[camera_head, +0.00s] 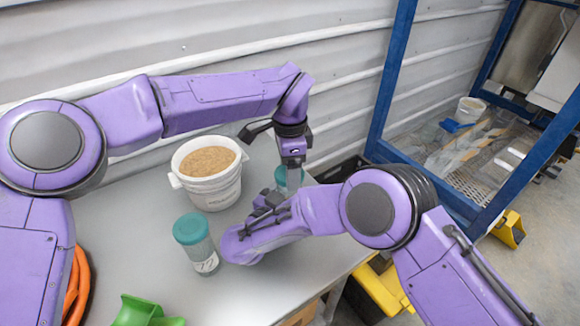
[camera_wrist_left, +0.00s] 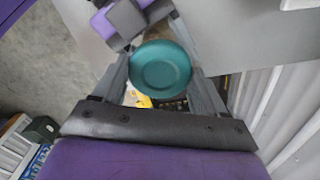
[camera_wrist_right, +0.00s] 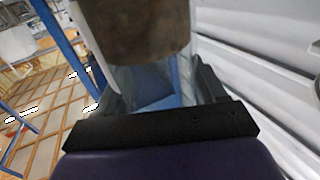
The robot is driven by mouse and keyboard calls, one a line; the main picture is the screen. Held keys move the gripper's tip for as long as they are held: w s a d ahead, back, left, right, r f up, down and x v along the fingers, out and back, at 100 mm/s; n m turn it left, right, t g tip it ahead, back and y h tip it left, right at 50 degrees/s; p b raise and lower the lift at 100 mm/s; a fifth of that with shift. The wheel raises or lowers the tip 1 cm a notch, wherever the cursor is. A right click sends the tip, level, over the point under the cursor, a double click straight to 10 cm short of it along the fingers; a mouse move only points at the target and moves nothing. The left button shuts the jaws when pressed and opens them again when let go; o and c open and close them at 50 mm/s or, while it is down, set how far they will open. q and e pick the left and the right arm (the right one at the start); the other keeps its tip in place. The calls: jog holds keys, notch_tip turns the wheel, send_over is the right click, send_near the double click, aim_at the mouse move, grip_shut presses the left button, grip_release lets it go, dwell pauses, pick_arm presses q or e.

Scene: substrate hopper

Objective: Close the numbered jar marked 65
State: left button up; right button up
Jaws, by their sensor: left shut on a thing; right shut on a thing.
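My left gripper (camera_head: 291,170) comes down from above and is shut on a round teal lid (camera_wrist_left: 161,68), which sits between its fingers in the left wrist view. My right gripper (camera_head: 268,203) comes in low from the side and is shut on a clear jar with brown contents (camera_wrist_right: 135,30). The lid is at the jar's end, but whether it is fully seated cannot be seen. In the head view this jar is mostly hidden by the grippers, and its number does not show.
A white bucket of brown grain (camera_head: 212,187) stands on the grey table (camera_head: 140,235). A green scoop (camera_head: 147,312) and an orange ring (camera_head: 78,285) lie at the front left. A blue frame (camera_head: 392,75) stands beyond the right edge; a corrugated wall (camera_head: 240,30) runs behind.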

pick_arm(q)
jog(key=shift+f, duration=0.5)
jog(key=o, duration=1)
pick_arm(e)
grip_shut()
pick_arm(q)
jog(key=shift+r, duration=0.1)
notch_tip(320, 180, up, 4)
jog(key=shift+r, duration=0.15)
notch_tip(320, 180, up, 3)
jog(key=n, duration=0.4)
jog(key=shift+n, duration=0.3)
jog(key=shift+c, duration=0.3)
